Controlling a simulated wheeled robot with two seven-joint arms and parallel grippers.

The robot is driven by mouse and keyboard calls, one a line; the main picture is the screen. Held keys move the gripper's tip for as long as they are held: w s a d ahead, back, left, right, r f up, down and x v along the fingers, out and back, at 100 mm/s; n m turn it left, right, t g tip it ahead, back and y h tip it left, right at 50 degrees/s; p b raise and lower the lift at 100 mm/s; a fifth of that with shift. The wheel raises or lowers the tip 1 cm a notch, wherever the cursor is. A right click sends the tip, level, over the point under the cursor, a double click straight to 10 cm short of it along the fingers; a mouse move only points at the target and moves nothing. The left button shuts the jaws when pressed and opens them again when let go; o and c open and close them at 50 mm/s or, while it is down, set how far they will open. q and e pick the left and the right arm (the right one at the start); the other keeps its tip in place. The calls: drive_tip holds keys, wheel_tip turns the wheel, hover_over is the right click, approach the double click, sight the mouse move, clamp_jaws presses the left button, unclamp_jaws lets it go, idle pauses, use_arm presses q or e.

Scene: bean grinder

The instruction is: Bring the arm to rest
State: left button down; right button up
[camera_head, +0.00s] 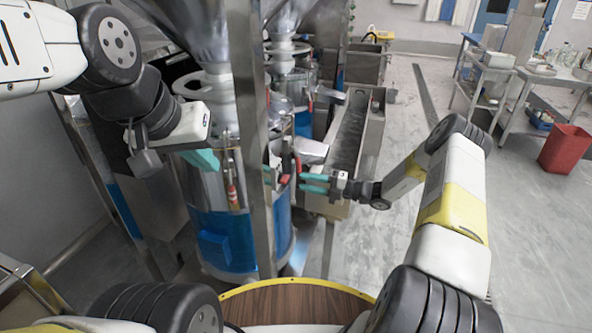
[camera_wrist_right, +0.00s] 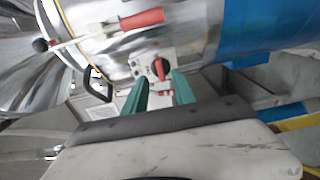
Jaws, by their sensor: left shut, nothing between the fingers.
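My left gripper (camera_head: 205,160) has teal fingers and hangs in front of the blue and steel grinder (camera_head: 222,235) at the left; it is shut and holds nothing. My right gripper (camera_head: 313,183) reaches in from the right, its teal fingers pointing left at the grinder's side. In the right wrist view its two fingers (camera_wrist_right: 158,95) stand apart with a gap between them. A red rotary switch (camera_wrist_right: 159,69) on a pale plate shows just beyond that gap. I cannot tell whether the fingers touch it. A red handle (camera_wrist_right: 141,19) lies above it.
A steel post (camera_head: 252,150) rises between my two grippers. A long metal trough (camera_head: 350,135) stands behind my right gripper. Steel tables (camera_head: 540,75) and a red bin (camera_head: 564,149) are at the far right. The floor (camera_head: 540,220) right of my right arm is clear.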

drive_tip(key=shift+v, duration=1.2)
drive_tip(key=s+a+r+n+g+h, duration=0.1)
drive_tip(key=s+r+n+g+h, duration=0.25)
drive_tip(key=s+r+n, duration=0.6)
drive_tip(key=s+a+r+n+g+h, duration=0.15)
drive_tip(key=s+r+n+h, duration=0.4)
drive_tip(key=r+n, duration=0.7)
drive_tip(key=s+d+r+n+t+h, duration=0.2)
drive_tip(key=s+d+r+n+h, duration=0.1)
drive_tip(key=s+n, duration=0.6)
drive_tip(key=s+d+r+n+t+h, duration=0.3)
drive_tip(key=s+d+r+n, duration=0.2)
drive_tip(key=s+n, duration=0.4)
drive_tip(key=shift+s+d+r+t, duration=0.3)
drive_tip(key=shift+s+r, duration=0.25)
drive_tip(key=shift+r, duration=0.3)
